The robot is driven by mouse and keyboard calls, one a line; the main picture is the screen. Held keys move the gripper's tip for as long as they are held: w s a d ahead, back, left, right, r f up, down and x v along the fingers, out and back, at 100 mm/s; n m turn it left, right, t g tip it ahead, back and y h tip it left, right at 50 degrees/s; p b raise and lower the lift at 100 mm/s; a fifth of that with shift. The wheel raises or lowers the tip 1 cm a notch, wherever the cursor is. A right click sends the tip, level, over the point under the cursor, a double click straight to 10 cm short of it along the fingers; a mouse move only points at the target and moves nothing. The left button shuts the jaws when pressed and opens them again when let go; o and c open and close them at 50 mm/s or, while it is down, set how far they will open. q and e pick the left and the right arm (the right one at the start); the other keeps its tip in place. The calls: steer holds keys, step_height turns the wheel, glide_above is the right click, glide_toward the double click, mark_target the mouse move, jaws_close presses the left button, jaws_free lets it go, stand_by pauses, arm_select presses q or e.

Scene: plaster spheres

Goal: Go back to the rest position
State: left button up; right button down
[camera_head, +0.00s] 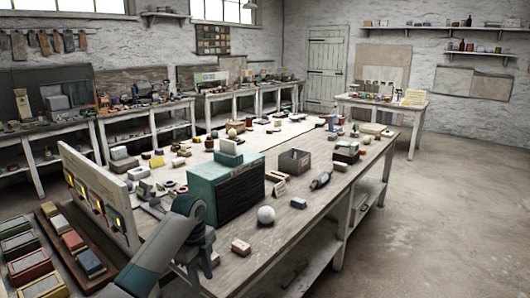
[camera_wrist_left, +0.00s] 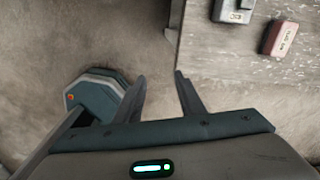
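My left gripper (camera_head: 200,268) hangs fingers down beside the near edge of the big wooden table, at the lower middle of the head view. In the left wrist view its two fingers (camera_wrist_left: 161,88) stand apart with only bare floor between them, so it is open and empty. A white plaster sphere (camera_head: 266,215) rests on the table, to the right of and beyond the gripper, and apart from it. My right gripper is in neither view.
An upright panel (camera_head: 95,195) and trays of colored blocks (camera_head: 65,240) stand at left. Floor (camera_head: 440,230) at right is clear.

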arm_select(q)
steer(key=s+d+f+n+t+h, duration=0.15)
steer(key=s+f+n, duration=0.35)
steer(key=s+f, duration=0.5)
steer(key=s+d+f+n, duration=0.2)
steer(key=s+f+n, duration=0.2)
steer(key=s+f, duration=0.65)
steer(key=s+a+r+n+t+y, duration=0.1)
steer(key=s+a+n, duration=0.25)
steer(key=s, duration=0.55)
steer(key=s+a+r+n, duration=0.15)
steer(key=s+n, duration=0.25)
steer(key=s, duration=0.5)
steer(key=s+a+r+n+t+y, duration=0.1)
steer(key=s+a+n, duration=0.25)
steer(key=s, duration=0.45)
step_height(320, 180, down, 30)
steer(key=s+r+g, duration=0.1)
steer(key=s+g, duration=0.1)
steer(key=s+a+f+b, duration=0.1)
steer(key=s+a+f, duration=0.1)
steer(key=s+f, duration=1.5)
steer(key=shift+s+a+f+g, duration=0.15)
steer(key=shift+s+f+g, duration=0.2)
steer(key=shift+f+g, duration=0.15)
